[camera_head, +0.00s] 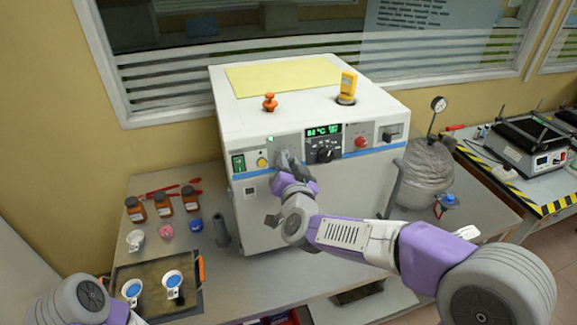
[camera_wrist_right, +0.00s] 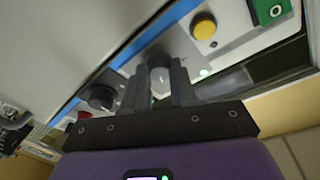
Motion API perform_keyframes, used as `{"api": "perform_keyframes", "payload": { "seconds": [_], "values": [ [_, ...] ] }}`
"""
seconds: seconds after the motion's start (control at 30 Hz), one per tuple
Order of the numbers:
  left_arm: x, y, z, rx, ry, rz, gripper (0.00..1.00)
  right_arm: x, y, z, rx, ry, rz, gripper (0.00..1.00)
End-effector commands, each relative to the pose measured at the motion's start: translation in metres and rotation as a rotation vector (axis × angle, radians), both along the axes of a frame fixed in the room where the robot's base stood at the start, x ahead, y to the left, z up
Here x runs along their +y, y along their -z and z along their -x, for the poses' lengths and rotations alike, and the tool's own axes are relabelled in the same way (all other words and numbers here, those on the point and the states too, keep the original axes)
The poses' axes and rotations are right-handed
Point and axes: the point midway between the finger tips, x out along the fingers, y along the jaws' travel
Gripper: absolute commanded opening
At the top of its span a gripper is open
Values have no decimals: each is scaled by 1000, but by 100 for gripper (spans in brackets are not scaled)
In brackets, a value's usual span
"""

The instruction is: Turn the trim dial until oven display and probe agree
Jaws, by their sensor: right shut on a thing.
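The white oven (camera_head: 300,205) stands on the bench, with a green-lit display (camera_head: 323,130) on its front panel. The display seems to show a number in °C, too small to read surely. A yellow probe meter (camera_head: 348,86) stands upright on the oven top; its reading is not legible. My right gripper (camera_head: 287,160) is at the panel, left of the large black knob (camera_head: 325,151). In the right wrist view its fingers (camera_wrist_right: 160,78) are shut on a pale grey trim dial (camera_wrist_right: 160,80). The gripper hides the dial in the head view. My left gripper is out of view.
A yellow button (camera_head: 262,162) and green switch (camera_head: 238,163) sit left of the dial, a red knob (camera_head: 361,142) to the right. Brown bottles (camera_head: 163,204) and a dark tray (camera_head: 150,272) lie on the bench at left. A foil-wrapped vessel (camera_head: 426,172) stands at right.

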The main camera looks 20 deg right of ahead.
Motion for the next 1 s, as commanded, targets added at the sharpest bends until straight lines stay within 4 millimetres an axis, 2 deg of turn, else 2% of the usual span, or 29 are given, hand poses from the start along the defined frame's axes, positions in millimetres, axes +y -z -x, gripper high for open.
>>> {"api": "perform_keyframes", "payload": {
  "seconds": [0.6, 0.63, 0.77, 0.8, 1.0],
  "values": [
    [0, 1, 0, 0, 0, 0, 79, 1, 1, 0, 6, 10, -54, 0],
    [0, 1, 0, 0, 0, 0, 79, 1, 1, 0, 6, 10, -54, 29],
    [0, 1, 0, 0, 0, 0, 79, 1, 0, 0, 4, 9, -53, 49],
    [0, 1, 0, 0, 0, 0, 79, 1, 0, 0, 4, 9, -53, 52],
    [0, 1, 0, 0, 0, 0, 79, 1, 0, 0, 2, 10, -53, 52]
  ]
}}
